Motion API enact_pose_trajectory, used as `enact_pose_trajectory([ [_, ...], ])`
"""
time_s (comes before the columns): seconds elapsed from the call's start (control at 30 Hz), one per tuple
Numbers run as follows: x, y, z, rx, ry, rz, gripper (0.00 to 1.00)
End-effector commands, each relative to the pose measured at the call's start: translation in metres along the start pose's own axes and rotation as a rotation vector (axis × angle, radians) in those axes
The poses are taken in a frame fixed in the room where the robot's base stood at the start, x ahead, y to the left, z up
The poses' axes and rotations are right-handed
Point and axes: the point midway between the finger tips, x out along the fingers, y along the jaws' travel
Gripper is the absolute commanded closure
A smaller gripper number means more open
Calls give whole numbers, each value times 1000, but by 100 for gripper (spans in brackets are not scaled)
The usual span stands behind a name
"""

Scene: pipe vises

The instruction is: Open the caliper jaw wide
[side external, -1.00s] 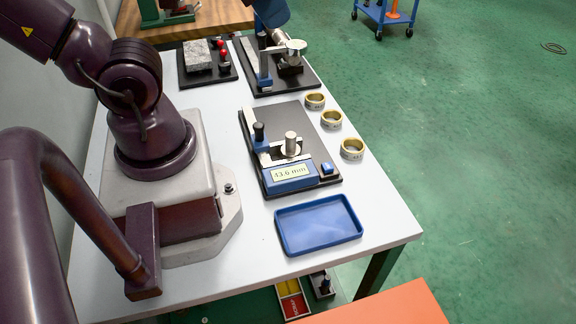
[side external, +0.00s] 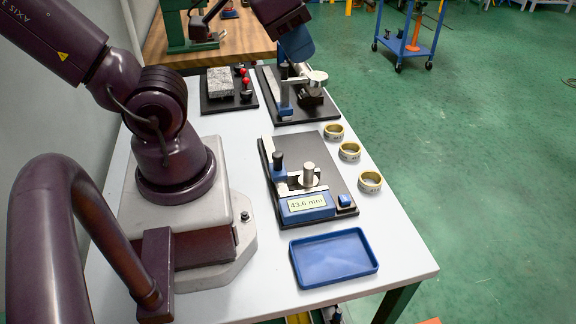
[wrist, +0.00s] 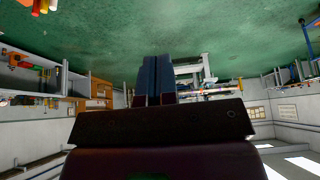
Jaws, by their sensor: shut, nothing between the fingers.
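The caliper (side external: 307,205) lies on a black base plate on the white table. Its blue body has a display reading 43.6 mm. A black knob (side external: 278,162) stands on its sliding part, left of an upright silver cylinder (side external: 308,174). My gripper (side external: 297,45) is far from this caliper, above the far black-plated fixture at the back. Its fingertips are hard to make out there. In the wrist view, my gripper's blue fingers (wrist: 155,80) are together with nothing between them. Whether they touch the far fixture cannot be told.
The far fixture (side external: 283,108) has a blue part and a silver disc. Beside it is a plate with a grey block (side external: 220,81) and red knobs. Several brass rings (side external: 350,151) line the table's right side. An empty blue tray (side external: 333,258) sits in front. Bare table lies left of the caliper.

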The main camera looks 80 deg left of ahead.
Motion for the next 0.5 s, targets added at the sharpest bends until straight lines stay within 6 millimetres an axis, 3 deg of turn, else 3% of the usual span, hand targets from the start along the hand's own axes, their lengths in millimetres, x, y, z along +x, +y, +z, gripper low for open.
enact_pose_trajectory([
  [0.33, 0, 0, 0, 0, 0, 0, 98],
  [0.5, 10, -6, 2, -28, -50, -15, 59],
])
